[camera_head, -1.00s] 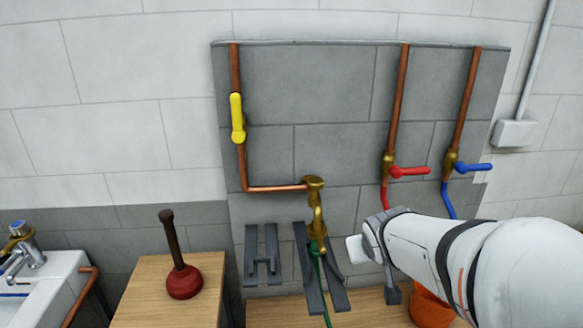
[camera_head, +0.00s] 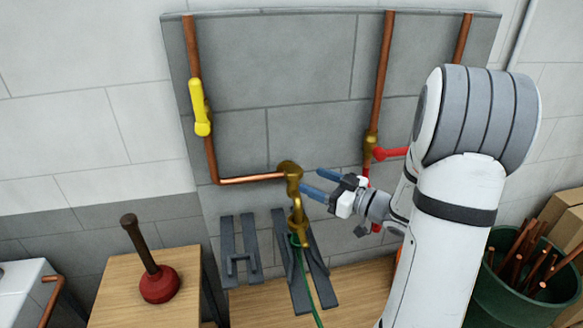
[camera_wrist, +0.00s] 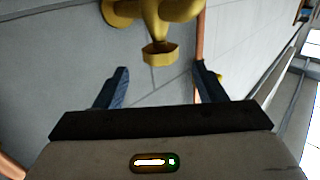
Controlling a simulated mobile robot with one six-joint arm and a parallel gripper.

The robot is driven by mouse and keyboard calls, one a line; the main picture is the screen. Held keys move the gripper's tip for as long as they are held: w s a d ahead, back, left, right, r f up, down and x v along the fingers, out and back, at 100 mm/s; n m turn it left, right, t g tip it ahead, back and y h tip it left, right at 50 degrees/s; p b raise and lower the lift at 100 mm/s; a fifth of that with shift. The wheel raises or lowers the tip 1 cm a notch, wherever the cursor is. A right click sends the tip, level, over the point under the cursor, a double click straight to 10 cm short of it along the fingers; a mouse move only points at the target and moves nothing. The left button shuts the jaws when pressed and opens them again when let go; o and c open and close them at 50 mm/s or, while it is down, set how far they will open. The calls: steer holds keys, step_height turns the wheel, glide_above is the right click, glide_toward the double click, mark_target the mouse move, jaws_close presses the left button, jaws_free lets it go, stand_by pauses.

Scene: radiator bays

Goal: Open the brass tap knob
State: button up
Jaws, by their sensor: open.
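The brass tap (camera_head: 292,172) sits at the end of the copper pipe on the grey wall panel, with its spout pointing down. In the wrist view, a faceted brass knob (camera_wrist: 160,53) on the tap shows near the top, centred between my fingers and just beyond their tips. My gripper (camera_head: 312,181) is open, its two blue fingers pointing left at the tap from the right. In the wrist view, my gripper (camera_wrist: 160,70) has a clear gap between its fingers. Nothing is held. Whether a finger touches the knob is not clear.
A yellow lever (camera_head: 200,107) is on the left pipe; a red lever (camera_head: 390,153) is to the right, partly behind my arm. Grey brackets (camera_head: 240,250) and a green hose (camera_head: 301,262) are below the tap. A plunger (camera_head: 158,282) stands on a wooden top (camera_head: 112,300).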

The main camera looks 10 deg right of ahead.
mark_target(302, 175)
steer(key=p+x, duration=0.1)
steer(key=x, duration=0.6)
steer(key=shift+w+a+p, duration=0.1)
steer(key=shift+a+p, duration=0.05)
steer(key=shift+p, duration=0.25)
steer(key=c, duration=1)
